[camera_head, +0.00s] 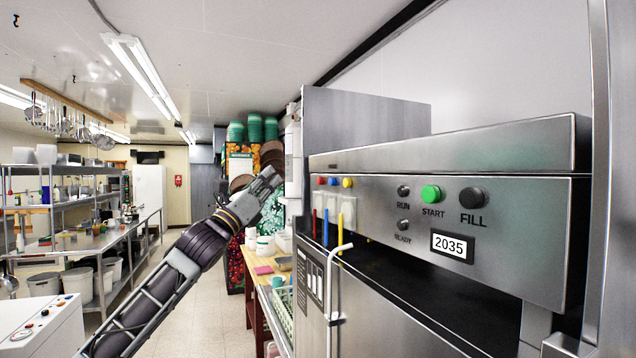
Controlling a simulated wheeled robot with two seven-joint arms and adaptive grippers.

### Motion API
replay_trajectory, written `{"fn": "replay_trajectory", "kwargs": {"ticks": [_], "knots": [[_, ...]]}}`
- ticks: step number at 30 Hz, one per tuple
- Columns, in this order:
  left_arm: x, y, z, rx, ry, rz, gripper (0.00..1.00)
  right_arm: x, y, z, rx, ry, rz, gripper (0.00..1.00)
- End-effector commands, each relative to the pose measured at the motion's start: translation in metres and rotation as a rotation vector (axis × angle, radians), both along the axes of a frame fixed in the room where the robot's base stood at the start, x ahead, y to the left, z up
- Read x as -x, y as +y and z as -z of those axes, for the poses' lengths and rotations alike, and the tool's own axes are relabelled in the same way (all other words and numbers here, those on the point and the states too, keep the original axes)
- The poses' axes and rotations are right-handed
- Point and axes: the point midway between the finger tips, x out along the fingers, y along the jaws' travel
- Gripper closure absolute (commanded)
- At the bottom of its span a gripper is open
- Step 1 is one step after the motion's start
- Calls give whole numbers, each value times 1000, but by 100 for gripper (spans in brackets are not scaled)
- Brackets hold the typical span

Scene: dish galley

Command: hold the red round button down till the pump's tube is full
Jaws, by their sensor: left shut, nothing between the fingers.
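A small red round button (322,181) is at the left end of the steel machine's front panel, beside a blue button (333,181) and a yellow button (347,182). White pump housings sit under them. A thin red tube (314,223) hangs below on the red side, with a blue tube (326,228) and a yellow tube (341,236) beside it. How full the red tube is, I cannot tell. My left gripper (271,177) is shut and empty, left of the red button and apart from it in the picture. My right gripper is not in view.
The panel (520,220) also carries a green START button (431,194), a black FILL button (473,198) and a display reading 2035 (453,246). A wooden table (258,262) is behind my arm. The aisle floor is clear.

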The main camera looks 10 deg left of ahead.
Motion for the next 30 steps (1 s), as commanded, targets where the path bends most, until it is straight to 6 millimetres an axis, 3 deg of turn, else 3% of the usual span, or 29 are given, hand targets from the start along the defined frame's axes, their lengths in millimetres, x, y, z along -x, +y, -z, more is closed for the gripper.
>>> {"fn": "replay_trajectory", "kwargs": {"ticks": [12, 30], "knots": [[0, 0, 0, -196, -92, -154, 100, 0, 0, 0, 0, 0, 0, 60], [0, -1, 0, -218, -103, -172, 100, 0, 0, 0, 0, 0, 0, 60]]}}
